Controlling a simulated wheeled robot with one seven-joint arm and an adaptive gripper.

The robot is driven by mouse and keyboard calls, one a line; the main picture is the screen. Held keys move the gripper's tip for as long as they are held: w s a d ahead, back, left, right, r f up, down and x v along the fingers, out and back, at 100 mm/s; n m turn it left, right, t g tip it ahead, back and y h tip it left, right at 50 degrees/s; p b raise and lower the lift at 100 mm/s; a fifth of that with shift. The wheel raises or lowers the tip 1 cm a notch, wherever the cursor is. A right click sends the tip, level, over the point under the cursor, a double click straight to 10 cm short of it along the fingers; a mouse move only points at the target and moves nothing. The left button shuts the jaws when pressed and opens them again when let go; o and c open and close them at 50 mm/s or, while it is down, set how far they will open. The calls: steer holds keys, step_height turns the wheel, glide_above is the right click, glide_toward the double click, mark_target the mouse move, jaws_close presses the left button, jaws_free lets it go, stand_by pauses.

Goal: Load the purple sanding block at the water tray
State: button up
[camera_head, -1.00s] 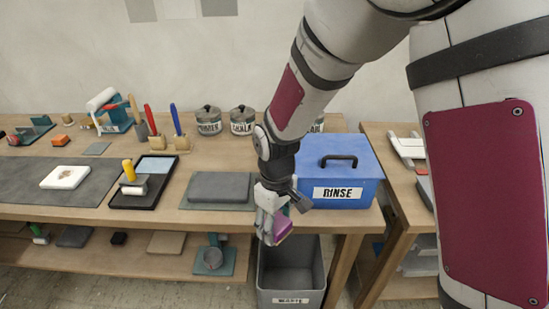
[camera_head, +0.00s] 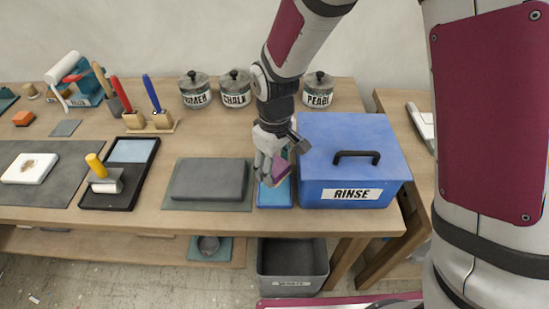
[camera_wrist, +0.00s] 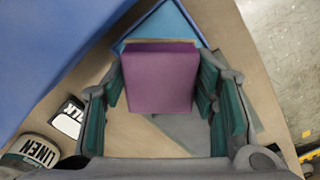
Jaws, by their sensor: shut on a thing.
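My gripper (camera_head: 274,178) is shut on the purple sanding block (camera_head: 281,168) above the workbench. In the wrist view the purple sanding block (camera_wrist: 159,78) sits between the two green-padded fingers. A small blue tray (camera_head: 275,196), apparently the water tray, is on the bench just left of the blue RINSE box. The gripper and block are over it and hide its far part. In the wrist view the tray (camera_wrist: 168,22) shows beyond the block. I cannot tell whether the block touches the tray.
The blue RINSE box (camera_head: 346,191) stands close on the right. A grey block (camera_head: 209,180) on a green mat lies left. Lidded jars (camera_head: 236,90) stand behind. A black tray with a yellow-handled roller (camera_head: 105,180) is farther left. A grey bin (camera_head: 292,262) is below the bench edge.

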mark_target(275, 175)
step_height(275, 175, down, 4)
steer(key=shift+w+r+b, duration=0.1)
steer(key=shift+r+b, duration=0.05)
steer(key=shift+b, duration=0.75)
steer(key=shift+f+b, duration=0.45)
steer(key=shift+f, duration=0.35)
steer(key=shift+f, duration=0.3)
stand_by(0.6)
steer(key=shift+r+p, duration=1.85)
steer(key=shift+r, duration=1.7)
